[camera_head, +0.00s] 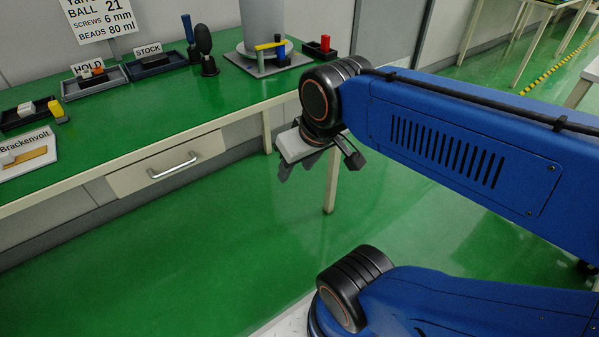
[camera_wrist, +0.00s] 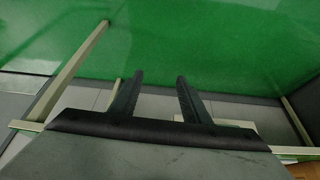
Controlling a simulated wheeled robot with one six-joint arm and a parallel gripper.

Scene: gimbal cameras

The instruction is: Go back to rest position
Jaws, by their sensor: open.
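My gripper (camera_head: 297,172) hangs from the end of my blue arm, in front of the green-topped bench (camera_head: 150,118), in the head view. Its fingers point down over the green floor. In the wrist view my gripper (camera_wrist: 157,82) shows two dark fingers spread apart with nothing between them. The gripper touches nothing that I can see.
A drawer with a metal handle (camera_head: 172,166) is under the bench. On top are the HOLD tray (camera_head: 96,84), the STOCK tray (camera_head: 155,68), a grey platform (camera_head: 268,67) and a Brackenvolt board (camera_head: 27,159). The floor (camera_head: 190,270) left of my arm is clear.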

